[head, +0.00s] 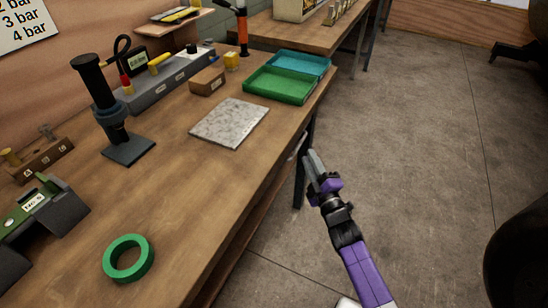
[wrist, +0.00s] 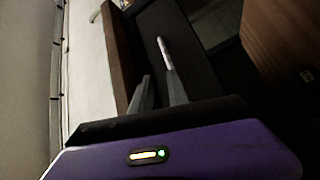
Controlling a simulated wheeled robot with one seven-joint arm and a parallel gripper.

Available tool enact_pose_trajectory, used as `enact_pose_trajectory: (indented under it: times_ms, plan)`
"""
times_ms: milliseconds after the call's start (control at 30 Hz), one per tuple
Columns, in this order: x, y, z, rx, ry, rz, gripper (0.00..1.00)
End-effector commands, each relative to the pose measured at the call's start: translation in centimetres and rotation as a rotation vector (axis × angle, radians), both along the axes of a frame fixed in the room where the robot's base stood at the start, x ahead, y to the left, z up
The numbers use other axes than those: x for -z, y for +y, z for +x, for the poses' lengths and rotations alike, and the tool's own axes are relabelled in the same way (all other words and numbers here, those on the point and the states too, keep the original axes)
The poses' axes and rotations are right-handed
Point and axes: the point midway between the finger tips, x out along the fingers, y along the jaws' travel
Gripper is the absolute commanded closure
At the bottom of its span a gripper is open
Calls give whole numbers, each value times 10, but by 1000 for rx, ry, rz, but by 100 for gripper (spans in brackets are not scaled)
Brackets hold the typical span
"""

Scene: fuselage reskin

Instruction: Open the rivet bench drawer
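The rivet bench (head: 190,185) runs along the left of the head view. Its drawer front is mostly hidden below the top there. In the wrist view, a dark panel (wrist: 190,45), which looks like the drawer front, carries a thin pale bar (wrist: 163,52) that looks like its handle. My gripper (head: 311,157) is beside the bench's right edge, near the bench leg. In the wrist view, my gripper (wrist: 158,84) has its two fingers apart with nothing between them. The bar lies beyond the fingertips, nearly in line with the right finger; contact cannot be told.
On the bench top are a green tray (head: 280,86), a blue tray (head: 302,65), a grey speckled plate (head: 230,122), a green tape ring (head: 129,258) and a dark stand tool (head: 107,105). Open floor (head: 415,120) lies right of the bench. A dark round object (head: 525,245) stands at lower right.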

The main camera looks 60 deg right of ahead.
Motion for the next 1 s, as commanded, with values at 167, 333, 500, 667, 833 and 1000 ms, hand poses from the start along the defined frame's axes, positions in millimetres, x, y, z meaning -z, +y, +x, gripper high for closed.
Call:
enact_pose_trajectory:
  times_ms: [167,333,500,667,833,1000]
  plan:
    - [20,2,-2,13,121,-102,80]
    - [17,2,0,18,156,-151,80]
    - [14,-9,14,17,157,-156,80]
    - [10,-25,33,18,157,-153,80]
    - [8,-40,48,20,157,-153,80]
    - [7,-46,56,18,158,-153,80]
